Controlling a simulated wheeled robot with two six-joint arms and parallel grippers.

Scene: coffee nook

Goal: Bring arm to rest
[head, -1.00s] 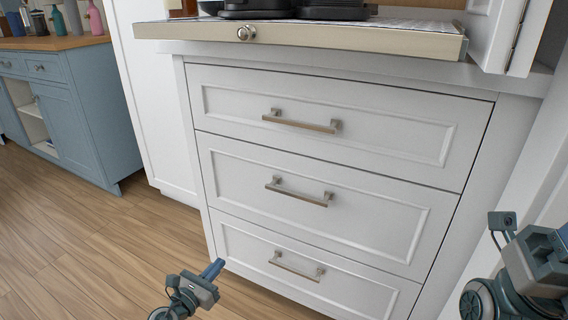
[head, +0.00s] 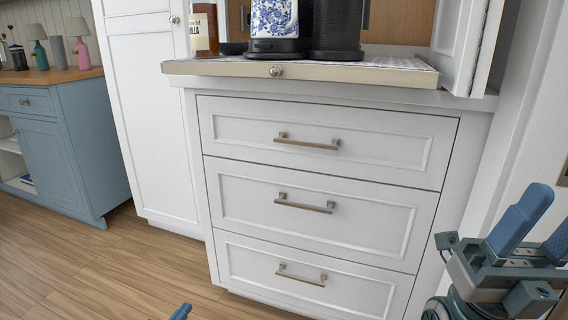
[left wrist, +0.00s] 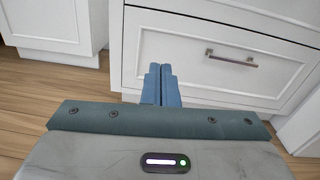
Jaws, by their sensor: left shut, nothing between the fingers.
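My left gripper (head: 181,312) barely shows at the bottom edge of the head view, where only a blue fingertip is visible. In the left wrist view its two blue fingers (left wrist: 161,84) are pressed together with nothing between them. They point toward a white drawer front and appear apart from it. My right gripper (head: 540,225) is at the right edge of the head view, with its blue fingers pointing up and spread apart. Nothing shows between them, though one finger is partly cut off by the frame.
A white cabinet with three closed drawers (head: 320,208) stands ahead. Above it a pull-out shelf (head: 330,74) carries black appliances (head: 338,30) and a bottle (head: 204,28). A blue cabinet (head: 75,160) is at the left. The wooden floor (head: 110,270) is clear.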

